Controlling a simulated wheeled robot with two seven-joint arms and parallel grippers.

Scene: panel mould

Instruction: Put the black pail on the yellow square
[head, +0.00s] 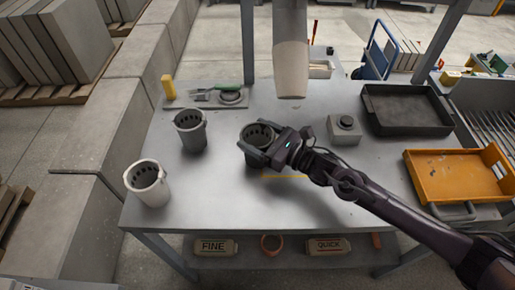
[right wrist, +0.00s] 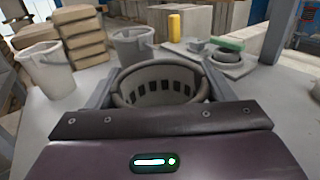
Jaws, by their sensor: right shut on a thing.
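The black pail (head: 256,155) is upright in the middle of the table, with its open top up. My right gripper (head: 265,148) is shut on it, with the fingers on either side of its rim. In the right wrist view the pail (right wrist: 160,88) sits between the two fingers. A thin yellow line, an edge of the yellow square (head: 285,177), shows just right of the pail's base. The rest of the square is hidden by the pail and my arm. I cannot tell whether the pail touches the table. My left gripper is not in view.
A grey pail (head: 191,135) and a white pail (head: 150,188) stand to the left. A grey block with a knob (head: 345,130), a black tray (head: 405,108) and an orange tray (head: 425,183) are to the right. A pale spout (head: 291,65) hangs over the back.

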